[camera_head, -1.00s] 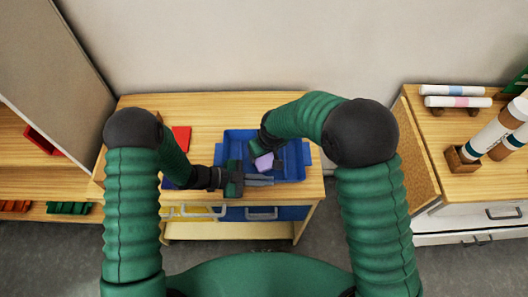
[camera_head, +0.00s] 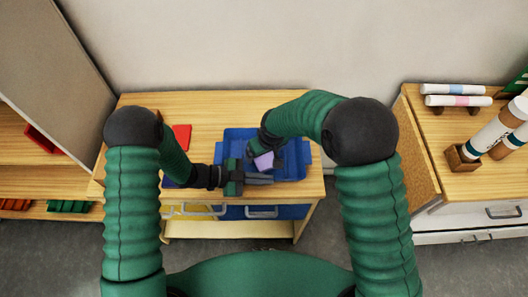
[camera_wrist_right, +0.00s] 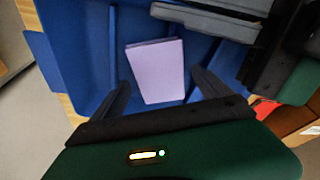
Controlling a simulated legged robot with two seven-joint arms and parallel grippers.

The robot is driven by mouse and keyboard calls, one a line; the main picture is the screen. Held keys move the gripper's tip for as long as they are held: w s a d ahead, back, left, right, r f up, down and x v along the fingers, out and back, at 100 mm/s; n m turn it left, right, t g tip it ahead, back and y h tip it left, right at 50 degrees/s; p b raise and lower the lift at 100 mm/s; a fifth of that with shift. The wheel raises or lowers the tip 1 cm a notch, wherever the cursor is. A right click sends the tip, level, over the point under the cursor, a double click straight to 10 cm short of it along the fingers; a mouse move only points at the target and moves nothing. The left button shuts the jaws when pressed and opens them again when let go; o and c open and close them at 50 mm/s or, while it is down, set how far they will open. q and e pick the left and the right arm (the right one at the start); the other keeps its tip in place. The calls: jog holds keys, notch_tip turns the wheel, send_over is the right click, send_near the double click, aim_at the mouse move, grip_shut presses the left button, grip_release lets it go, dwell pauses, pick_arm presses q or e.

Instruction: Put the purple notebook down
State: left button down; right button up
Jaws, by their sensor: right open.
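The purple notebook (camera_wrist_right: 157,72) shows in the right wrist view inside the blue tray (camera_head: 240,134). It also shows in the head view (camera_head: 264,161), partly hidden by my right gripper. My right gripper (camera_wrist_right: 163,92) is open. Its two fingers stand on either side of the notebook's near end, with gaps between them and the notebook. My left gripper (camera_head: 262,179) reaches in from the left over the tray's front part. Its fingers show at the top of the right wrist view and hold nothing visible. Whether they are fully shut is unclear.
The tray stands on a wooden table (camera_head: 215,107) with drawers below. A red item (camera_head: 182,137) lies left of the tray. A wooden cabinet (camera_head: 470,183) at right carries rolls and bottle-like items. Shelves (camera_head: 45,178) stand at left.

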jog(key=v, duration=1.2)
pick_arm(q)
jog(key=shift+a, duration=0.1)
jog(key=shift+s+d, duration=0.1)
jog(key=shift+d, duration=0.2)
jog(key=shift+a, duration=0.15)
jog(key=c, duration=1.6)
grip_release()
jog(key=shift+a, duration=0.15)
jog(key=shift+o, duration=0.2)
pick_arm(e)
jog(key=s+d+f+m+h, duration=0.1)
jog(key=s+d+m, duration=0.4)
jog(key=s+d, duration=1)
jog(key=d+f, duration=0.1)
jog(key=d, duration=0.1)
jog(key=shift+s+d+f, duration=0.2)
jog(key=shift+s+d, duration=0.05)
jog(key=shift+d, duration=0.1)
jog(key=shift+d, duration=0.15)
